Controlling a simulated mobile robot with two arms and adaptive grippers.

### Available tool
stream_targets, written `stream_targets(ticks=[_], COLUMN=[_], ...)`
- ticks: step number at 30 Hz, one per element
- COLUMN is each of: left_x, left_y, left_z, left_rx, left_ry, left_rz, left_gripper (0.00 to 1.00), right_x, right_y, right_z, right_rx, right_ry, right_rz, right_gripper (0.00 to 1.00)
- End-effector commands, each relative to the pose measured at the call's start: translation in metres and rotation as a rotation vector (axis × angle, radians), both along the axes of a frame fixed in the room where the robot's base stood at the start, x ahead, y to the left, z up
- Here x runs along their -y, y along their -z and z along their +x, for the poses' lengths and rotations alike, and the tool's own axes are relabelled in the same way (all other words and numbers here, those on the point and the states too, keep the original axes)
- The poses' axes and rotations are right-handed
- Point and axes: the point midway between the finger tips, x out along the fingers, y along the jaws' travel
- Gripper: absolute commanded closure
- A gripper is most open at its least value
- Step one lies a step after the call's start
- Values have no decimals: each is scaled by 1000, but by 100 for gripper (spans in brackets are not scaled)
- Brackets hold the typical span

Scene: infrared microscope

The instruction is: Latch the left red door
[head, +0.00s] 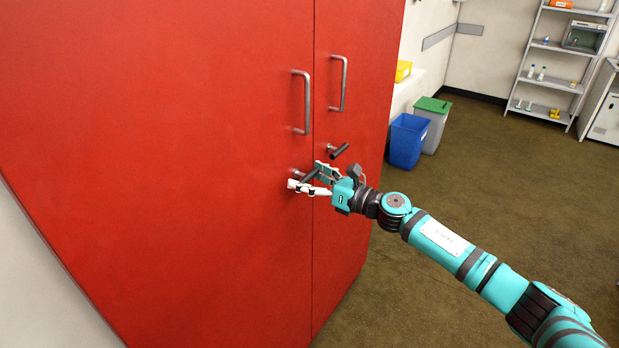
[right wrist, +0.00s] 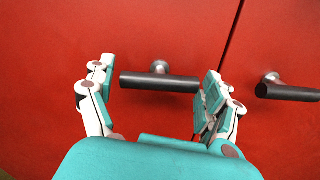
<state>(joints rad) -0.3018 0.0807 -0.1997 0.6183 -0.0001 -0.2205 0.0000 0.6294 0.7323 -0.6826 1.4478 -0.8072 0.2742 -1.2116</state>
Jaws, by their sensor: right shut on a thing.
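The left red door (head: 160,130) fills much of the head view and lies flush beside the right red door (head: 350,50), with a thin seam between them. Its dark bar latch handle on a silver stem (right wrist: 160,83) sits low near the seam. My right gripper (head: 306,176) is at this latch handle, one finger at each end of the bar, and is shut on it. In the right wrist view the bar lies roughly level between the two fingers. In the head view the fingers partly hide the handle. My left gripper is not in view.
The right door has a similar latch handle (head: 338,152), close to my right gripper. Silver pull handles (head: 307,102) (head: 344,84) stand out above the latches. A blue bin (head: 406,142) and a grey bin with green lid (head: 433,118) stand beyond. The floor at right is clear.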

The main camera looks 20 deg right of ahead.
Motion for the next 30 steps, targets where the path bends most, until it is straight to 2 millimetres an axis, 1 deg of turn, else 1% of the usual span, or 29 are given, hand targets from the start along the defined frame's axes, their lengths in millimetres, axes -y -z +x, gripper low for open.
stream_targets(ticks=[7, 14, 30], left_x=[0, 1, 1], left_y=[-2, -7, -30], left_z=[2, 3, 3], left_rx=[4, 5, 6], left_ry=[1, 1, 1], left_rz=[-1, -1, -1], left_gripper=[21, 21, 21], right_x=[2, 3, 4], right_y=[-1, -2, -2], right_z=[1, 1, 2], right_rx=[-14, -84, -388], right_ry=[6, 8, 10], right_rz=[21, 110, 499], right_gripper=[46, 47, 47])
